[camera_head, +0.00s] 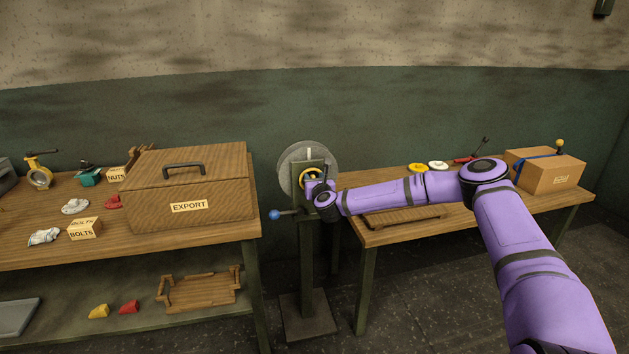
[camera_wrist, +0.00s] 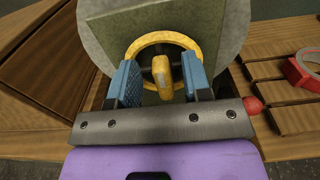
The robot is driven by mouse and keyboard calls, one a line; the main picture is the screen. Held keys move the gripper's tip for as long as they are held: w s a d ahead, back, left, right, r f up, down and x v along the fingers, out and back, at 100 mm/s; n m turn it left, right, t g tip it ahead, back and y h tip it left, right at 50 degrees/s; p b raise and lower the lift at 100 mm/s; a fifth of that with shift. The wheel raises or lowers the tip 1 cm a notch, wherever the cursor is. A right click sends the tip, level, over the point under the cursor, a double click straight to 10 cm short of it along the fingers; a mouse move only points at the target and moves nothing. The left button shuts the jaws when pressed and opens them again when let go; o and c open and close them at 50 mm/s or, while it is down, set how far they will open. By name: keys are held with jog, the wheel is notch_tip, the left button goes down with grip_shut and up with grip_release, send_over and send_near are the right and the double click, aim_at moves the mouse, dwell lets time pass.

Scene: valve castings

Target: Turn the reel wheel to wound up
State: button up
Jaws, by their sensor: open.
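The reel stands between the two benches, a grey disc (camera_head: 294,160) on a dark green post (camera_head: 307,262). Its yellow wheel (camera_head: 304,176) faces me and is partly covered by my arm's end in the head view. In the wrist view the yellow wheel (camera_wrist: 146,44) is a ring with a yellow bar (camera_wrist: 161,72) at its middle. My gripper (camera_wrist: 160,76) is open, with one blue finger on each side of the bar. Gaps show between the bar and the fingers. A lever with a blue ball (camera_head: 274,215) sticks out to the left of the post.
An EXPORT chest (camera_head: 187,190) stands on the left bench, close to the reel. The right bench (camera_head: 365,236) holds a carton (camera_head: 546,176) and small parts. A red tape roll (camera_wrist: 304,68) shows at the right of the wrist view. The wall is close behind.

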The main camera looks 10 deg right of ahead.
jog(key=s, duration=1)
jog(key=shift+s, duration=0.35)
jog(key=s+a+r+n+g+y, duration=0.3)
jog(key=s+a+r+n+g, duration=0.15)
jog(key=n, duration=0.65)
jog(key=s+a+r+n+g+y, duration=0.3)
jog(key=s+a+n, duration=0.15)
jog(key=n, duration=0.65)
jog(key=s+d+r+n+g+h, duration=0.25)
jog(key=s+d+r+n, duration=0.25)
jog(key=s+r, duration=0.45)
jog(key=s+d+r+n+g+h, duration=0.1)
jog(key=s+d+r+n+h, duration=0.2)
jog(key=s+d+r+n, duration=0.45)
jog(key=s+d+r+n+g, duration=0.1)
jog(key=s+r, duration=0.2)
jog(key=s, duration=0.9)
jog(key=s+d+r, duration=0.2)
jog(key=s+r, duration=0.1)
jog(key=s, duration=1)
jog(key=shift+d+r+n+g, duration=0.15)
jog(key=shift+r+n+g, duration=0.15)
jog(key=shift+n+g, duration=0.1)
jog(key=shift+h, duration=0.25)
